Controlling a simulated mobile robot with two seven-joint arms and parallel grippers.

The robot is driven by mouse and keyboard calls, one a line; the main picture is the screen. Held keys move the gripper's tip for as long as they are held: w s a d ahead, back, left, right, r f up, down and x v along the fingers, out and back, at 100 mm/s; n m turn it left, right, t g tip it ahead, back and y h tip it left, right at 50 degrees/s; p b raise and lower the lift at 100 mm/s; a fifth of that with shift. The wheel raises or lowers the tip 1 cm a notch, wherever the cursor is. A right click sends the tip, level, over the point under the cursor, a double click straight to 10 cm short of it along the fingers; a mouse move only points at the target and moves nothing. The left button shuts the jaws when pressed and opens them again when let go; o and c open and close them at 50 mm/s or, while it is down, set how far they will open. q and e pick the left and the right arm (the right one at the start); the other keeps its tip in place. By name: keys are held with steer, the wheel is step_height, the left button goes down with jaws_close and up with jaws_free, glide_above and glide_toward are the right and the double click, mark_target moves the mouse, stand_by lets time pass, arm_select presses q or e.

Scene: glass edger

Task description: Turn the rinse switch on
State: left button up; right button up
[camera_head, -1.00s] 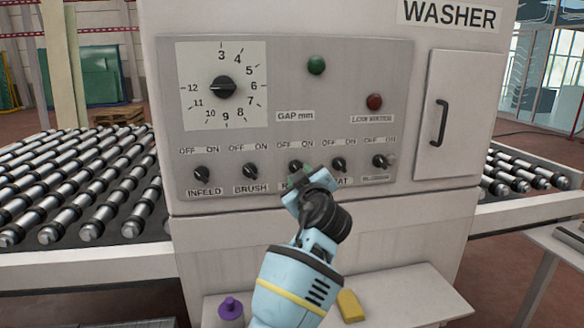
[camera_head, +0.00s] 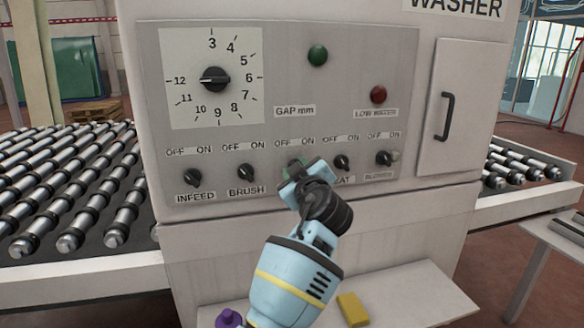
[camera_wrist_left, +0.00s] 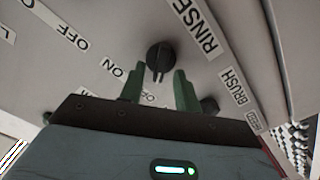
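The washer's control panel (camera_head: 330,110) has a row of black rotary switches with OFF and ON labels. My left gripper (camera_head: 297,170) is in front of the middle switch, the rinse switch, and mostly hides it in the head view. In the left wrist view the rinse switch (camera_wrist_left: 160,57) is a round black knob beside the RINSE label (camera_wrist_left: 195,25). The green fingers of my left gripper (camera_wrist_left: 158,83) are apart, one on each side of the knob near their tips. Narrow gaps seem to remain; contact is hard to judge. My right gripper is not in view.
The brush switch (camera_head: 246,172) is to the left and the heat switch (camera_head: 342,162) close to the right. A shelf (camera_head: 400,295) below holds a yellow block (camera_head: 352,309) and a purple-topped bottle (camera_head: 229,318). Roller conveyors (camera_head: 60,190) flank the washer.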

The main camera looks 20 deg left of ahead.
arm_select(q)
steer(key=shift+d, duration=0.1)
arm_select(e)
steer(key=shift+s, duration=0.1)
arm_select(q)
steer(key=shift+c, duration=0.8)
jaws_close()
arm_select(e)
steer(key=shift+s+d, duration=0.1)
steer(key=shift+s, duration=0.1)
arm_select(q)
steer(key=shift+r, duration=0.1)
steer(key=m+p, duration=0.1)
steer(key=m, duration=0.3)
steer(key=m+p, duration=0.1)
steer(key=m, duration=0.4)
steer(key=d+m+p, duration=0.1)
steer(key=m, duration=0.3)
steer(key=shift+w+d+r+m, duration=0.1)
steer(key=shift+w+m, duration=0.25)
steer(key=shift+m, duration=0.05)
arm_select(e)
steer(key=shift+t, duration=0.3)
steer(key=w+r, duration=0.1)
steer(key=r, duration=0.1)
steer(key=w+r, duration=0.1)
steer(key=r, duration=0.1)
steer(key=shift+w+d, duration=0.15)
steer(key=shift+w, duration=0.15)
